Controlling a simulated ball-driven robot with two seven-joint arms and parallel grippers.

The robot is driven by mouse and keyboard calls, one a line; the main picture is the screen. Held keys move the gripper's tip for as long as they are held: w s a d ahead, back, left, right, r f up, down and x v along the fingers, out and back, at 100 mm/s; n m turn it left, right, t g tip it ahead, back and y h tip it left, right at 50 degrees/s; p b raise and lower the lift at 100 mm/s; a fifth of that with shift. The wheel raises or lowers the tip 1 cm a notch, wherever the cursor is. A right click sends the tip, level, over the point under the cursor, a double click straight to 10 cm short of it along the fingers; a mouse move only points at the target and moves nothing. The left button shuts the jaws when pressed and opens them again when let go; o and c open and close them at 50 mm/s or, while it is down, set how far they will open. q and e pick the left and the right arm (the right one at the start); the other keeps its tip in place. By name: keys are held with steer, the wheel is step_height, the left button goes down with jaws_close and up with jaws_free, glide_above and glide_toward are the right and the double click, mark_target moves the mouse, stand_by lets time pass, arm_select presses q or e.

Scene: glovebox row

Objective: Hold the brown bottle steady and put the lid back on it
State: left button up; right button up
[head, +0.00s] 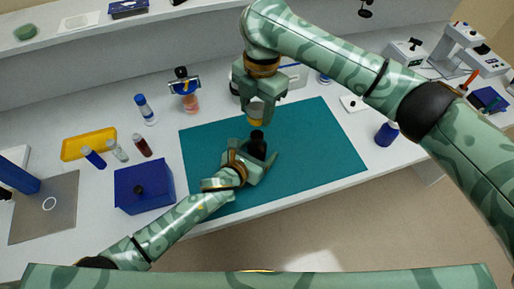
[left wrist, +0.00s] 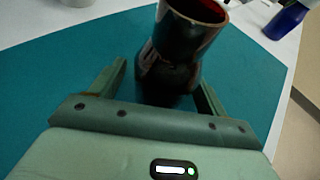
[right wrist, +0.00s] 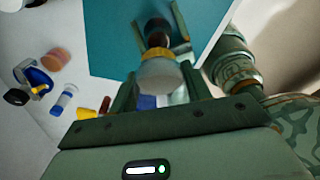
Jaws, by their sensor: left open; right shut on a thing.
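The dark brown bottle (head: 257,148) stands upright on the teal mat (head: 325,145). In the left wrist view the bottle (left wrist: 172,60) has an open mouth with a reddish-brown inside. My left gripper (head: 260,156) is open, with its fingers on either side of the bottle; any contact is unclear. My right gripper (head: 260,112) is above the bottle, shut on the lid (head: 256,121). In the right wrist view the lid (right wrist: 160,76) looks pale grey with a yellow edge. It is apart from the bottle (right wrist: 157,28), whose top shows beyond it.
A blue bottle (head: 386,134) stands right of the mat. The mat's right half is clear.

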mark_target(256, 123)
arm_select(q)
steer(key=c, duration=1.5)
arm_select(e)
steer(key=shift+f, duration=2.5)
steer(key=shift+f, duration=0.9)
steer(key=shift+f, duration=0.5)
